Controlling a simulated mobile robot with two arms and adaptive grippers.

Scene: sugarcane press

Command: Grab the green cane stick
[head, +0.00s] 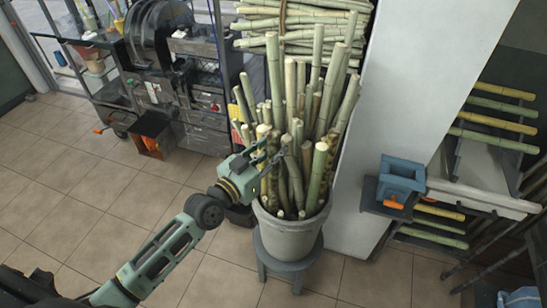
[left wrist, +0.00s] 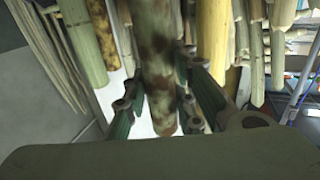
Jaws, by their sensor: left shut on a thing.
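Many cane sticks (head: 318,172) in green and tan stand upright in a grey bucket (head: 290,232). My left gripper (head: 270,156) reaches into the near left side of the bunch. In the left wrist view, its fingers (left wrist: 160,108) are shut around a green cane stick (left wrist: 158,65) with brown mottling. That stick's lower end shows between the fingers. In the head view the held stick is hard to tell from its neighbours, which crowd close around the fingers. My right gripper is not in view.
The bucket stands on a grey stool (head: 282,268) beside a white pillar (head: 385,115). A tied pile of cane (head: 300,20) lies behind. A dark press machine (head: 165,75) stands at back left. Tiled floor is clear at left.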

